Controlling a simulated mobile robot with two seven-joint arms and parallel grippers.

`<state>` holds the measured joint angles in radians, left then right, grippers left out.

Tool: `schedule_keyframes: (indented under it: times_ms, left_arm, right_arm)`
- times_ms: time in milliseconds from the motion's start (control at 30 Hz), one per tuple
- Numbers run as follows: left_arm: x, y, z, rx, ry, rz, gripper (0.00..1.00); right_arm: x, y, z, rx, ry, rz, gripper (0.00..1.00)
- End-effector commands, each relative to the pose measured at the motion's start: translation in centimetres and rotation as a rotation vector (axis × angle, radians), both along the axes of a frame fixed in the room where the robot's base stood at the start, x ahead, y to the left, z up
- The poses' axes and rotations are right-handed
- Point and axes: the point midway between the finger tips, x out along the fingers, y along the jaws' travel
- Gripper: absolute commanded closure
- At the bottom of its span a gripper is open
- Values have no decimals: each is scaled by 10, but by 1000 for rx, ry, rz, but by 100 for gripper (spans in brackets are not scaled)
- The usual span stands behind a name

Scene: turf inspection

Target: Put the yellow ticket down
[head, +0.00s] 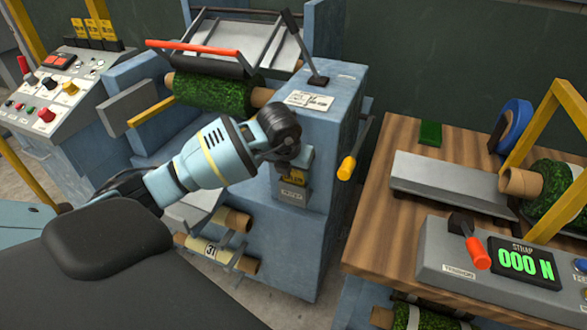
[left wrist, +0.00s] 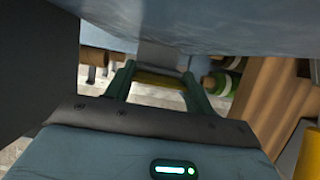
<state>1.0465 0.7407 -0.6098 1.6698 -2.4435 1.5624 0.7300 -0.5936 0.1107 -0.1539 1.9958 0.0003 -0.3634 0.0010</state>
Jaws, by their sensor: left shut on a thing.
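The yellow ticket (head: 293,178) shows below my left wrist in the head view, in front of the side of the blue machine. My left gripper (left wrist: 158,82) is shut on it; in the left wrist view the ticket (left wrist: 158,78) is a thin yellow strip between the two fingers. A grey holder with a label (head: 292,194) is on the machine side right at the ticket. I cannot tell whether the ticket is inside the holder or just in front of it. My wrist hides part of the fingers in the head view. My right gripper is not in view.
The blue machine (head: 335,120) has a yellow-ended handle (head: 346,168) sticking out just right of the ticket. Several other yellow tickets (head: 95,30) stand on the console at the left. A wooden bench (head: 385,190) with a strap tester is at the right.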

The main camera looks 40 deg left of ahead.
Motion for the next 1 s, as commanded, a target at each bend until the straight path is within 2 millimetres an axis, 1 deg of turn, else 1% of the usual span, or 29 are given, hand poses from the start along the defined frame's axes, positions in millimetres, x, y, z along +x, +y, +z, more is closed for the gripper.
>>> schedule_keyframes:
  times_ms: [33, 67, 200, 233, 500, 633, 767, 1000]
  left_arm:
    - [0, 0, -3, 0, 2, 0, 68]
    - [0, 0, -3, 0, 2, 0, 45]
    - [0, 0, -2, 1, 1, 0, 27]
    - [0, 0, -2, 1, 1, 0, 25]
    - [0, 0, -1, 1, 0, 0, 25]
    - [-1, 0, 7, 0, -2, 0, 25]
    - [-8, -1, 26, 2, -5, -1, 25]
    - [-27, -6, 71, 1, -4, -1, 25]
  right_arm:
    - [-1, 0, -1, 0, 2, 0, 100]
    - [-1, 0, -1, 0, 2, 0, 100]
    - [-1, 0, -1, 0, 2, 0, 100]
    - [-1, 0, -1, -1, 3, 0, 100]
    - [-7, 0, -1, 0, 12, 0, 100]
    - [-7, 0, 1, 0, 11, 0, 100]
    - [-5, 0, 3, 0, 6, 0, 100]
    - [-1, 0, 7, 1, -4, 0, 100]
